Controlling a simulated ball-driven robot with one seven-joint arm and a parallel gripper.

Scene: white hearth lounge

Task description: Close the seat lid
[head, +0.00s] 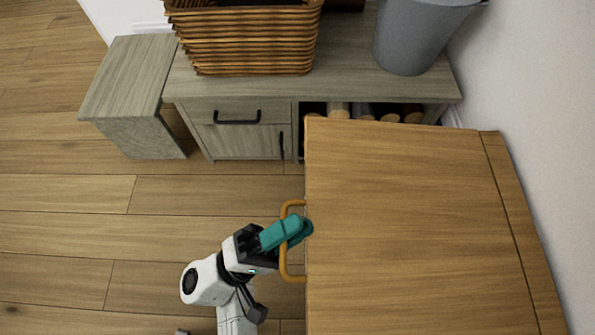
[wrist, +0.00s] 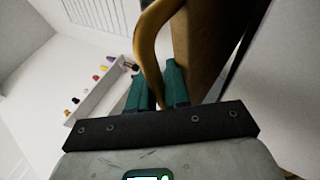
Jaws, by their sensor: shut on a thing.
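The wooden seat lid (head: 400,220) fills the right half of the head view as a broad flat panel. Its curved handle (head: 285,262) is on the lid's left edge. My gripper (head: 300,229) is at that handle, with its teal fingers across the bar. In the wrist view the handle (wrist: 146,45) passes between the two teal fingers of my gripper (wrist: 158,85), which are shut on it. The lid's edge (wrist: 195,50) shows just right of the fingers. Whatever is under the lid is hidden.
A grey wood cabinet (head: 245,140) stands beyond the lid, with a wicker basket (head: 248,40) and a grey bin (head: 415,38) on top. A grey wood stool or bench (head: 130,80) stands at its left. A white wall (head: 535,120) borders the right. Wooden floor at left is clear.

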